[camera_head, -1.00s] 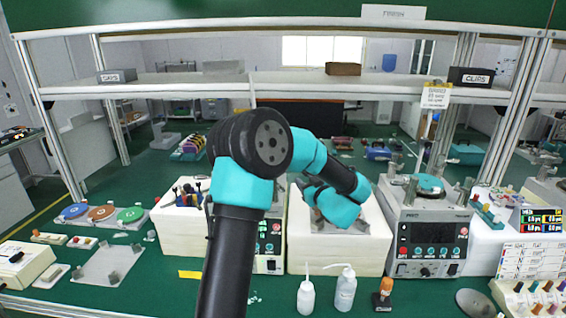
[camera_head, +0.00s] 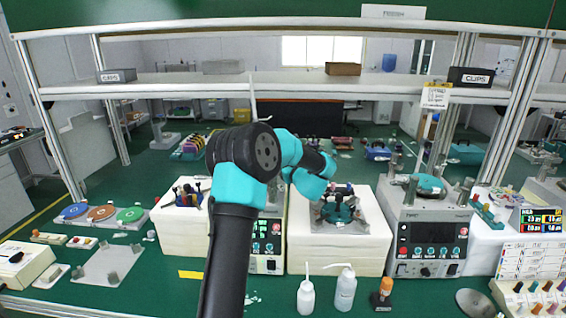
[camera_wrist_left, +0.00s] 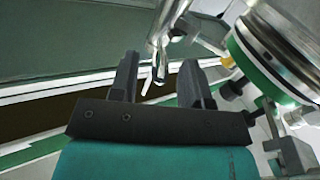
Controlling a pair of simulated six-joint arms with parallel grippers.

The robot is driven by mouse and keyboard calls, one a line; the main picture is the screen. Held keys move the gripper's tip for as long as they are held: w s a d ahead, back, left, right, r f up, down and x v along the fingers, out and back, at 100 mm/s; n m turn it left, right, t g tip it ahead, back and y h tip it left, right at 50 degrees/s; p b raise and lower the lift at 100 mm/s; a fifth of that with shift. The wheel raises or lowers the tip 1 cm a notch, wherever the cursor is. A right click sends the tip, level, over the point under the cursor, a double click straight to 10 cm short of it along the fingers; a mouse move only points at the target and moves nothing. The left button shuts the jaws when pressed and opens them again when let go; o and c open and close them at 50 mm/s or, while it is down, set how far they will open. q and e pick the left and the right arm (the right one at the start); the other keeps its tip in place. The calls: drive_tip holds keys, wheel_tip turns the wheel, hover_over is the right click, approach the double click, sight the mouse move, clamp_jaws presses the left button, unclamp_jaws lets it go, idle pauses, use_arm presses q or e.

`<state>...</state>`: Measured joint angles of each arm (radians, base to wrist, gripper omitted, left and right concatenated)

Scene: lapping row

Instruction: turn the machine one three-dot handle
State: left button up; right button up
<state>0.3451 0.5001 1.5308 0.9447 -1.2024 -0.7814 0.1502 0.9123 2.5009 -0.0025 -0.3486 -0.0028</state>
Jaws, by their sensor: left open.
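My left arm rises from the bottom centre of the head view, with its wrist over the gap between two white blocks. Its gripper's jaws are hidden there. In the left wrist view the left gripper (camera_wrist_left: 160,80) is open, with nothing between its fingers. A shiny metal rod (camera_wrist_left: 165,35) stands just beyond the fingertips, and a metal cylinder with a green ring (camera_wrist_left: 275,55) is to the right. A control-panel machine (camera_head: 268,250) is partly behind my arm; another (camera_head: 430,235) stands right of it. I cannot make out machine numbers or a three-dot handle. My right gripper is not in view.
A white block (camera_head: 335,250) with a teal-topped fixture stands between the machines. Two white bottles (camera_head: 306,298) (camera_head: 345,290) and an orange-capped bottle (camera_head: 382,292) stand in front. A shelf (camera_head: 300,88) crosses above. Coloured discs (camera_head: 102,213) lie at left.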

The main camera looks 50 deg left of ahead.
use_arm(q)
drive_tip(key=shift+x, duration=1.35)
drive_tip(key=shift+c, duration=0.2)
clamp_jaws()
